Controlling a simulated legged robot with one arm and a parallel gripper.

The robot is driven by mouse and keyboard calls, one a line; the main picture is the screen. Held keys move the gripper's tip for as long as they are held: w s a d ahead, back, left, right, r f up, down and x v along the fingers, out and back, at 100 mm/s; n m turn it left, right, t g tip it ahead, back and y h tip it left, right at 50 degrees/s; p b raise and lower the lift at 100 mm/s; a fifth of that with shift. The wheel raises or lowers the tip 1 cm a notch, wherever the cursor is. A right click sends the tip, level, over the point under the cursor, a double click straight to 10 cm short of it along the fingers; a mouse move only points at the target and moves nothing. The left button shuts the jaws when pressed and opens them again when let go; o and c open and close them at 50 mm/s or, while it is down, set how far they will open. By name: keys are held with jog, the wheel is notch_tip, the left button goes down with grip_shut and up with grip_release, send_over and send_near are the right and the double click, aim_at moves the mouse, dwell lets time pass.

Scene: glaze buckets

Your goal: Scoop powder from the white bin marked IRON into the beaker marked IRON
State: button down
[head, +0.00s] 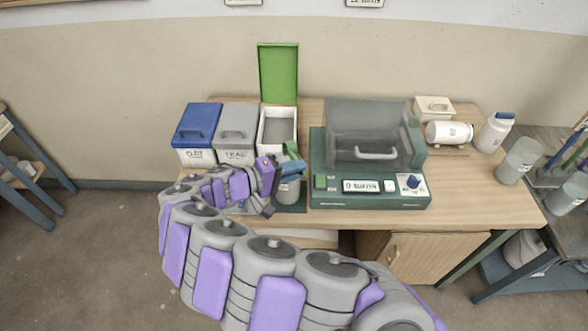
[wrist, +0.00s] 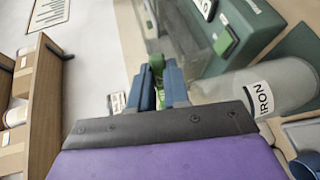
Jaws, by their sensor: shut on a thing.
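A white bin (head: 277,113) with its green lid (head: 278,72) standing open holds grey powder. Its front is hidden behind my arm, so I cannot read its marking. The clear beaker marked IRON (wrist: 272,88) is on the right in the wrist view. In the head view the beaker (head: 288,192) stands on a dark mat in front of the bin, partly covered by my gripper.
A blue-lidded bin (head: 196,130) and a grey-lidded bin (head: 237,133) stand left, both closed. A green balance (head: 370,195) with a clear cover stands close on the right. White jars (head: 495,132) and another beaker (head: 520,160) are farther right. The front table edge is near.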

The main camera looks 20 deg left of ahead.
jog(key=shift+d+r, duration=0.1)
dwell(0.3)
jog(key=shift+w+d+r, duration=0.2)
jog(key=shift+d, duration=0.05)
jog(key=shift+f, duration=0.1)
dwell(0.4)
jog(key=shift+s+a+f+t+h, duration=0.1)
jog(key=shift+a+t+h, duration=0.05)
jog(key=shift+t+h, duration=0.5)
jog(key=shift+s+a+t+h, duration=0.1)
jog(key=shift+t+h, duration=0.45)
jog(key=shift+h, duration=0.1)
jog(key=shift+s+a+f+t+h, duration=0.1)
jog(key=shift+t+h, duration=0.45)
jog(key=shift+h, duration=0.1)
jog(key=shift+s+a+f+t+h, duration=0.1)
jog(key=shift+t+h, duration=0.45)
jog(key=shift+h, duration=0.1)
